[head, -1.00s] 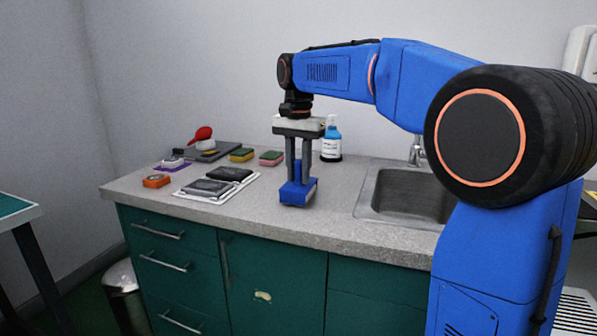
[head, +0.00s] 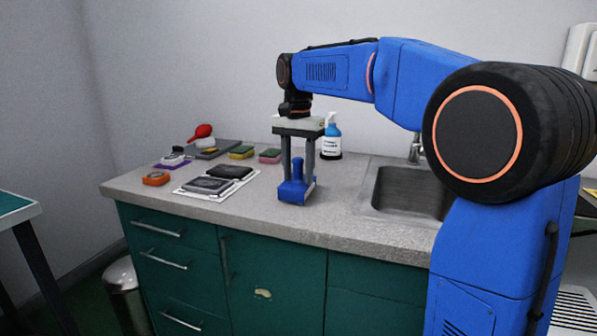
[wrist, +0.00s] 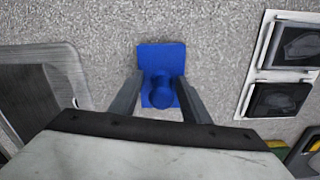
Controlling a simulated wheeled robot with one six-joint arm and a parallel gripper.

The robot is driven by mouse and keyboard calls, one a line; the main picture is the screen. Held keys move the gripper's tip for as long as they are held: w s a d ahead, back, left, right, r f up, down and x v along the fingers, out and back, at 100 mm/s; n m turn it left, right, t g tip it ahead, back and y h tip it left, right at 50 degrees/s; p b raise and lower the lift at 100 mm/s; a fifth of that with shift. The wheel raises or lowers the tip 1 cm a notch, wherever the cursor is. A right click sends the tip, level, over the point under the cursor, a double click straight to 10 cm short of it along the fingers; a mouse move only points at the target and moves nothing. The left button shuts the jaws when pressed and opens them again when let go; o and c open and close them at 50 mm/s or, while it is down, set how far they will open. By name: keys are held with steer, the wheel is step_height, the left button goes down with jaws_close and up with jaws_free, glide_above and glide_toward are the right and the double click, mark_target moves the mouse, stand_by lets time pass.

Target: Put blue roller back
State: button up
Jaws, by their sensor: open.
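The blue roller (head: 296,192) stands on the grey counter, left of the sink, with its knob-like handle up. In the wrist view the blue roller (wrist: 161,75) shows from above as a flat blue base with a round knob. My gripper (head: 298,178) is over it, pointing down, with its fingers apart on either side of the handle. In the wrist view there is a gap between the knob and each finger of my gripper (wrist: 160,90). No separate holder for the roller is clear in these views.
A white tray (head: 187,193) with two dark pads lies left of the roller. Beyond are sponges (head: 241,152), an orange object (head: 156,178) and a red-headed item (head: 201,132). A blue bottle (head: 331,139) stands behind my gripper. The sink (head: 405,190) is at the right.

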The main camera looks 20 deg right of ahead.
step_height(320, 180, up, 13)
steer(key=shift+f, duration=0.2)
stand_by(0.4)
